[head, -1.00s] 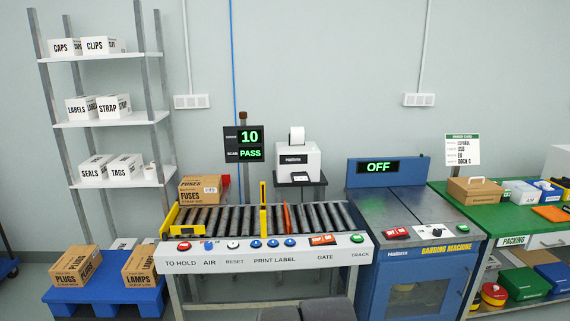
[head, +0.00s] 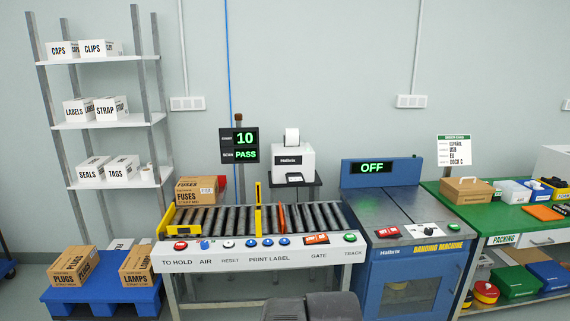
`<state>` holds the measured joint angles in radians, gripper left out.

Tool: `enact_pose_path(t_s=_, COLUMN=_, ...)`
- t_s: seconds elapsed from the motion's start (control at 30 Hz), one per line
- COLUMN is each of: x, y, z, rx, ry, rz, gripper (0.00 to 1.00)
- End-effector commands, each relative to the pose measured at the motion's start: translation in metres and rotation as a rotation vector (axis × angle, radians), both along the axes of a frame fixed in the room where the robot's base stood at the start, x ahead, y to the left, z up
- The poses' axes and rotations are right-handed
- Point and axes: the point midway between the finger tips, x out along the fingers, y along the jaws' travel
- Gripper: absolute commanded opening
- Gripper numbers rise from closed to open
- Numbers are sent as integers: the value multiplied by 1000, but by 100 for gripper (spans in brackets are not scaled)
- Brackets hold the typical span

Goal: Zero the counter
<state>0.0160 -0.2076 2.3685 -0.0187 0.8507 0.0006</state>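The counter display (head: 240,146) stands on a post behind the roller conveyor and reads 10 in green, with PASS on the line below. A front panel (head: 262,256) runs along the conveyor. On it, a white button (head: 228,244) sits above the word RESET, between the blue AIR knob (head: 204,244) and several blue PRINT LABEL buttons (head: 267,242). My gripper is not clearly in view. Dark grey rounded shapes at the bottom middle may be part of my own body; none is seen touching the panel.
A red button (head: 180,245), a red GATE switch (head: 316,239) and a green TRACK button (head: 350,238) share the panel. A FUSES box (head: 196,190) sits at the conveyor's left end. The blue banding machine (head: 410,285) stands right, a blue pallet (head: 100,296) left.

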Motion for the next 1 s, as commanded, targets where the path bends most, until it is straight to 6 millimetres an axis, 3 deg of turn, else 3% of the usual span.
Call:
enact_pose_path(t_s=0.03, x=0, y=0, z=0, rx=0, ry=0, rz=0, gripper=37)
enact_pose_path(t_s=0.23, x=0, y=0, z=0, rx=0, ry=0, rz=0, gripper=0)
enact_pose_path(t_s=1.0, x=0, y=0, z=0, rx=0, ry=0, rz=0, gripper=0)
